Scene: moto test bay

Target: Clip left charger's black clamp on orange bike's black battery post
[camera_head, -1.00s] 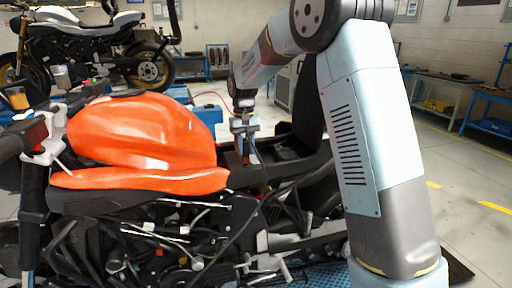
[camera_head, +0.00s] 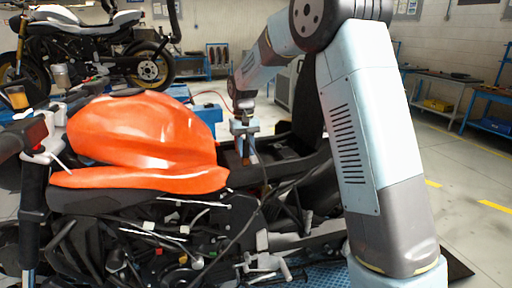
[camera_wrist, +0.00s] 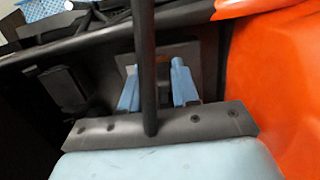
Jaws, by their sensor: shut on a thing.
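The orange bike (camera_head: 145,135) stands in front of me, its orange tank left of my gripper (camera_head: 248,155). My gripper points down into the dark seat bay (camera_head: 285,155) behind the tank. In the wrist view its two blue fingers (camera_wrist: 156,92) reach down into this bay, close to the orange bodywork. It is shut on the black clamp, whose body is mostly hidden by the fingers and a thick black cable (camera_wrist: 144,50) crossing the wrist view. The black battery post is hidden, and I cannot tell whether the clamp touches it. Neither charger can be clearly identified.
A black cable (camera_head: 235,240) hangs across the bike's near side. Blue equipment (camera_head: 208,115) with a red cable (camera_head: 212,93) stands behind the tank. A second bike (camera_head: 85,50) stands at the back left. The floor at right is open, with blue workbenches (camera_head: 490,95) beyond.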

